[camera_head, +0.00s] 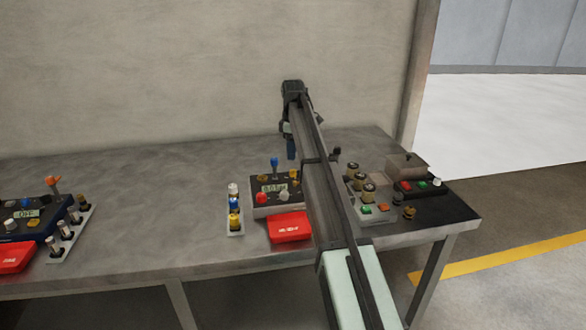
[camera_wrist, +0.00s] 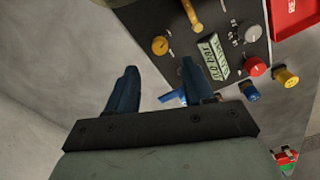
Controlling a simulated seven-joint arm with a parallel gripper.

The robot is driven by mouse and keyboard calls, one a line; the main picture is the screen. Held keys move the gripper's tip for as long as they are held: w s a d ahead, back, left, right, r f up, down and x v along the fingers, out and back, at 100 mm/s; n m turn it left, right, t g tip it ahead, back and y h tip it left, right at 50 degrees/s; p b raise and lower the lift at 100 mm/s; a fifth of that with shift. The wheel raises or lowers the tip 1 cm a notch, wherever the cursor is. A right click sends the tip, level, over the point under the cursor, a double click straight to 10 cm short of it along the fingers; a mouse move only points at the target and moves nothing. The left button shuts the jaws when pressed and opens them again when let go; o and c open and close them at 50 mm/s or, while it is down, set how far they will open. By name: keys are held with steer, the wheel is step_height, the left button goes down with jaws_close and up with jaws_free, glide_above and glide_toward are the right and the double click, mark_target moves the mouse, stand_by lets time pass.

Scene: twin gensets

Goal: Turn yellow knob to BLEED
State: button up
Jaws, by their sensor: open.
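The dark control panel (camera_head: 277,208) of the middle unit holds several knobs, and it shows in the wrist view (camera_wrist: 222,20). A round yellow knob (camera_wrist: 160,45) sits near the panel's edge, just beyond my gripper (camera_wrist: 159,64) in the picture. My gripper is open, with two blue fingers and nothing between them. In the head view my gripper (camera_head: 291,150) hangs behind the panel. A second yellow knob (camera_wrist: 286,77) stands on the strip beside the panel. No BLEED label is readable.
A blue-topped lever (camera_head: 275,161) rises at the panel's back; a red box (camera_head: 290,227) lies in front. Another unit (camera_head: 30,218) stands far left, and more equipment (camera_head: 372,210) stands right of my arm. Bare table (camera_head: 150,215) lies between.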

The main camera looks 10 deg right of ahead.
mark_target(293, 170)
step_height(293, 170, down, 8)
steer(key=shift+r, duration=0.15)
stand_by(0.4)
jaws_close()
stand_by(0.3)
